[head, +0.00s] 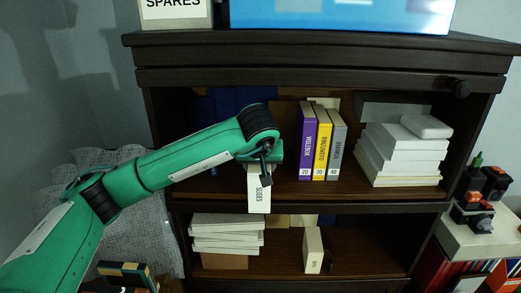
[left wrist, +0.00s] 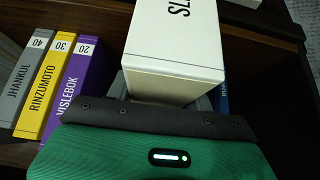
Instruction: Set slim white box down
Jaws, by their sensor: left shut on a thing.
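The slim white box (head: 259,196), with SLIDES lettered on its narrow face, is upright at the front of the upper shelf opening. My left gripper (head: 265,168) is shut on its top part. The box's lower end overlaps the edge of the shelf board (head: 300,205) in the head view; I cannot tell whether it touches. In the left wrist view the white box (left wrist: 175,50) sticks out beyond my green gripper (left wrist: 165,135), its lettering partly cut off. My gripper hides the box's held end. My right gripper is not in view.
Purple (head: 306,145), yellow (head: 321,148) and grey (head: 337,148) books stand right of the box. A stack of white boxes (head: 400,160) lies further right. Below are more stacked white boxes (head: 225,230) and one upright cream box (head: 313,250). The shelf between box and purple book looks clear.

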